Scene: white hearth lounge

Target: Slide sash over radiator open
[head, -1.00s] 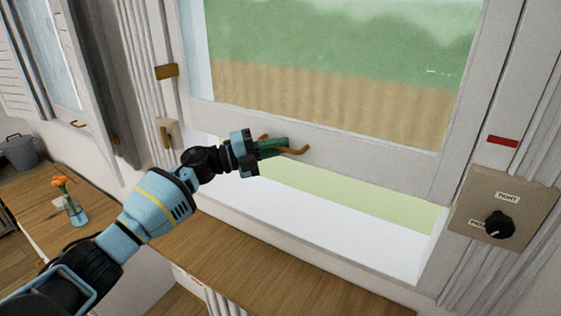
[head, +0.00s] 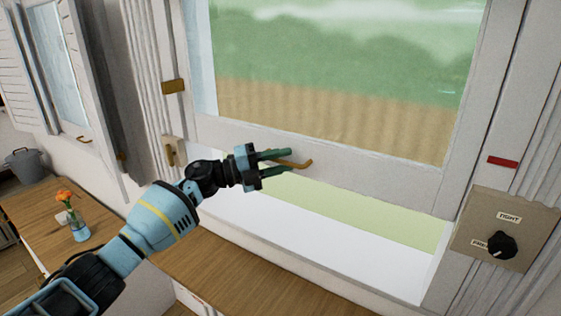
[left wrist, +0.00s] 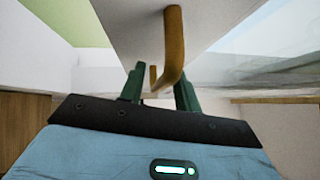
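The white window sash (head: 380,165) is raised, with an open gap below its bottom rail showing pale green and a white sill (head: 330,240). A curved brass handle (head: 305,165) sticks out from the rail. My left gripper (head: 290,162) is at the handle, its two green fingers spread apart. In the left wrist view, the handle (left wrist: 174,45) passes between or just in front of the open fingers; contact cannot be told. My right gripper is not in view. No radiator can be made out.
A wooden shelf (head: 235,275) runs below the window. A glass vase with orange flowers (head: 78,225) stands on it at left. A dial panel (head: 510,225) is on the right wall. A shutter (head: 90,90) stands at left, a grey pot (head: 24,165) beyond.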

